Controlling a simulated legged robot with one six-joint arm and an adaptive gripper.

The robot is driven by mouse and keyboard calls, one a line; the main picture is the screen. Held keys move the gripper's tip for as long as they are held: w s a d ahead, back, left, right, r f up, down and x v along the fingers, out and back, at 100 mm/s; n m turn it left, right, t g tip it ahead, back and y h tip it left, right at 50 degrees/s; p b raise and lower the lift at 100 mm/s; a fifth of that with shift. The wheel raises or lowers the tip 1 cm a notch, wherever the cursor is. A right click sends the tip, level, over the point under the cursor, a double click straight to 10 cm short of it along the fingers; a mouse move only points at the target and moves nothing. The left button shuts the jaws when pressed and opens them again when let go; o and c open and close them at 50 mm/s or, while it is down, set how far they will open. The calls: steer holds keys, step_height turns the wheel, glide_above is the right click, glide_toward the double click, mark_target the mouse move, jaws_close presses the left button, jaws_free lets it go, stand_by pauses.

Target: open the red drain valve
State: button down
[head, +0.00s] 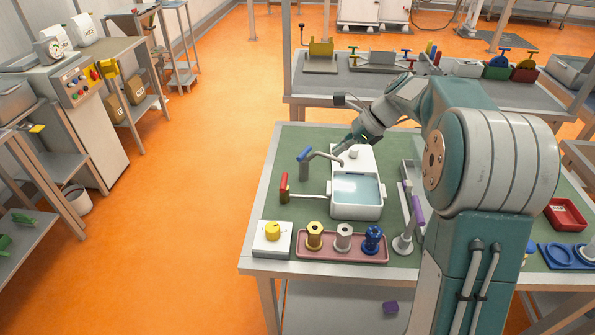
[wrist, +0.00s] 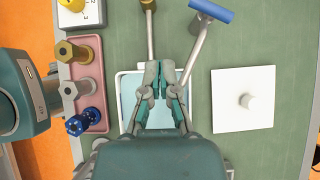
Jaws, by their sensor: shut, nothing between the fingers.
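The red drain valve handle (head: 283,182) stands upright on the left of the worktable in the head view, at the end of a pipe (head: 308,194) from the white basin (head: 344,211). In the wrist view the pipe (wrist: 150,32) runs to the top edge, and the red handle is out of the picture. My gripper (wrist: 167,68) is shut and empty above the basin, which shows behind it (wrist: 124,84).
A grey tap with a blue handle (head: 304,154) stands close behind the red valve. A pink tray (head: 292,249) holds gold, silver and blue fittings in front. A yellow knob box (head: 271,240) is at front left. A white plate with a knob (wrist: 243,98) lies beside the basin.

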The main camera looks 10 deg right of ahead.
mark_target(284, 183)
steer(key=x, duration=1)
steer(key=shift+a+f, duration=0.2)
steer(key=shift+a, duration=0.1)
steer(key=shift+w+a+f, duration=0.1)
steer(key=shift+w+a, duration=0.05)
steer(key=shift+a, duration=0.45)
steer(key=shift+w+a, duration=0.15)
steer(key=shift+a, duration=0.5)
steer(key=shift+w+a+f, duration=0.1)
steer(key=shift+a, duration=0.45)
steer(key=shift+w+n+g, duration=0.2)
steer(key=shift+n+g, duration=0.3)
steer(key=shift+n, duration=0.3)
